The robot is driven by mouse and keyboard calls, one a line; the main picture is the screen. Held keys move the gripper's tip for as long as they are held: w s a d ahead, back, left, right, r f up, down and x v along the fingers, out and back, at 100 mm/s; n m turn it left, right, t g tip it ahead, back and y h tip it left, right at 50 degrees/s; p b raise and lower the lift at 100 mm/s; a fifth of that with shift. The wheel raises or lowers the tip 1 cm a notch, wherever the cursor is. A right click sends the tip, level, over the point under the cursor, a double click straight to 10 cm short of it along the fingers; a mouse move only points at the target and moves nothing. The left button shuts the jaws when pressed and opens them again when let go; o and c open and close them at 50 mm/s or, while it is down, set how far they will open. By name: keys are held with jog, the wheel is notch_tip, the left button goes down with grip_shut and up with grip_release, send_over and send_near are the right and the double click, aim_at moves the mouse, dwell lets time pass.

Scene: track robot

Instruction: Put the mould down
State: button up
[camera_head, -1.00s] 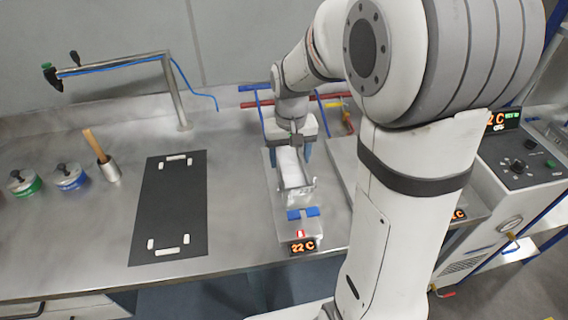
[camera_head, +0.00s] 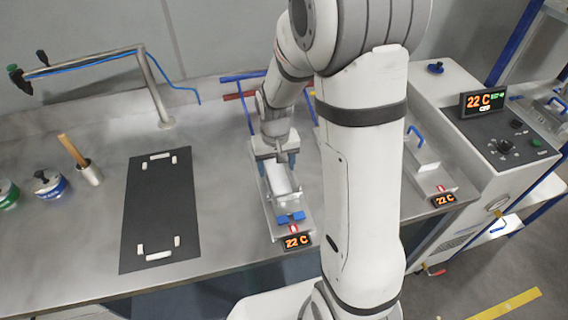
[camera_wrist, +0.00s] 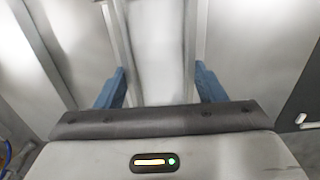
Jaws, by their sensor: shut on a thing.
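The mould (camera_head: 281,183) is a narrow metal trough with a white inside. My gripper (camera_head: 277,165) is shut on its far end, with one blue finger on each side. The mould is over the left metal plate station (camera_head: 258,206), which has blue pads (camera_head: 291,218) at its front and a 22 C display. I cannot tell whether it touches the plate. In the wrist view the mould (camera_wrist: 155,45) runs straight away between the blue fingers of my gripper (camera_wrist: 160,88); its far end is out of view.
A black mat (camera_head: 158,215) with white corner marks lies clear on the steel bench to the left. A cup with a wooden handle (camera_head: 89,174) and tins (camera_head: 48,186) stand further left.

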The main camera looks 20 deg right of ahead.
aim_at(277, 172)
jog(key=shift+f, duration=0.25)
jog(key=shift+f, duration=0.15)
jog(key=o, duration=1.5)
notch_tip(277, 172, up, 11)
jog(key=shift+s+d+r+t+b, duration=0.15)
jog(key=shift+s+d+r+t, duration=0.55)
jog(key=shift+s, duration=1.95)
jog(key=shift+s+d+r+t+b, duration=0.1)
jog(key=shift+s+r+t, duration=0.2)
jog(key=shift+s+r, duration=1.7)
jog(key=shift+s+d+r+t+b, duration=0.2)
jog(key=shift+s+d+t, duration=0.25)
jog(key=shift+s, duration=2.9)
